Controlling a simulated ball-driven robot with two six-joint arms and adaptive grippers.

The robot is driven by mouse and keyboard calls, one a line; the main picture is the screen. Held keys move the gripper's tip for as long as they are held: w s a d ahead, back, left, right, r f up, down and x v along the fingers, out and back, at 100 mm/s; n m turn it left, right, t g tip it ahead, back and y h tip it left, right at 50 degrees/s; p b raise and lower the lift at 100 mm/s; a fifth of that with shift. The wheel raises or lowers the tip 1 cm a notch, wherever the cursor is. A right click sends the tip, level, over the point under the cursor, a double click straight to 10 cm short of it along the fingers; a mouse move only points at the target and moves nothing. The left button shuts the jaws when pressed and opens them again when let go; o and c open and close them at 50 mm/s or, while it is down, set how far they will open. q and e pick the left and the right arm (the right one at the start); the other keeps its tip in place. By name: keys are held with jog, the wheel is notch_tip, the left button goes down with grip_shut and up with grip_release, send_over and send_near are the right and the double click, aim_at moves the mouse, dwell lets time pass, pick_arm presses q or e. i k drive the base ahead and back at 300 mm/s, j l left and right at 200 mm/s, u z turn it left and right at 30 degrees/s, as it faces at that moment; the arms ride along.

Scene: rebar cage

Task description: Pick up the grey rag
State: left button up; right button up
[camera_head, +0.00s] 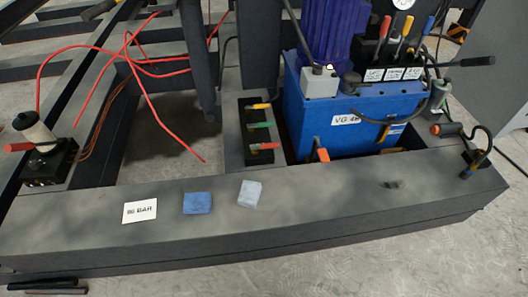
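The grey rag (250,193) is a small, light blue-grey folded square. It lies flat and slightly turned on top of the long dark grey beam (330,207). A darker blue rag (197,203) lies just to its left, with a small gap between them. Nothing covers the grey rag. Neither of my grippers can be made out in the head view.
A white "BAR" label (139,211) lies left of the rags. Behind are a valve block with coloured levers (261,130), a blue pump unit (345,105) and red hoses (150,98). Dark rods (42,284) lie at lower left. The beam's right half is mostly clear.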

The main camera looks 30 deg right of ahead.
aim_at(250, 192)
jog(key=z, duration=0.7)
jog(key=u, duration=0.4)
jog(key=l+u, duration=0.55)
jog(key=u, duration=0.3)
jog(key=k+l+u, duration=0.15)
jog(key=u, duration=0.25)
jog(key=k+l, duration=0.05)
